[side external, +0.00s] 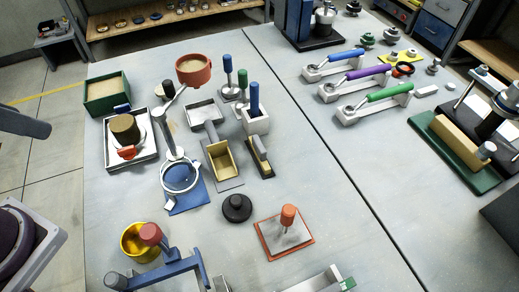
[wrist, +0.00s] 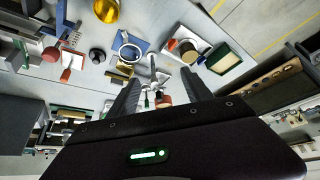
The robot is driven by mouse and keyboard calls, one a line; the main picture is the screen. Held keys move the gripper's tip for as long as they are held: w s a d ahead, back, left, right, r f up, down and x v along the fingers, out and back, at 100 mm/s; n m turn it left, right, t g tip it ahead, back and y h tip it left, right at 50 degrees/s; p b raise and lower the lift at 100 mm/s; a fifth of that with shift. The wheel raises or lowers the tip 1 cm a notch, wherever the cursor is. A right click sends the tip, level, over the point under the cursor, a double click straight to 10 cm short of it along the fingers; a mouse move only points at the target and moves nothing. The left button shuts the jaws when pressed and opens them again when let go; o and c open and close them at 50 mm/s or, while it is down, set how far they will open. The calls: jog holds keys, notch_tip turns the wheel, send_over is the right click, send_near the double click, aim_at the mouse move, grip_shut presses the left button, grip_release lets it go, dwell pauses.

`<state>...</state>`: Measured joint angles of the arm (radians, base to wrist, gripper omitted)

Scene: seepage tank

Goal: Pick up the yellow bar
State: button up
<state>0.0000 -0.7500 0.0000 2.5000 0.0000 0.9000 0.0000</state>
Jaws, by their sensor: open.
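A long tan-yellow bar (side external: 459,138) lies on a green base at the right of the side view. It is the thing that best fits the yellow bar. In the wrist view a yellowish bar (wrist: 70,113) shows small at the lower left, beside dark fixtures; I cannot tell for sure that it is the same one. My gripper (wrist: 160,76) shows in the wrist view with its two dark fingers wide apart and nothing held between them. It is well away from the bar. The gripper's fingers cannot be made out in the side view.
Handled tools in blue (side external: 333,64), purple (side external: 356,83) and green (side external: 374,102) lie left of the bar. A metal post rises by the bar's right side. A red ring cup (side external: 193,70), a gold open box (side external: 221,161) and a black knob (side external: 237,208) crowd the left table.

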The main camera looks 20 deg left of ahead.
jog(key=shift+c, duration=1.3)
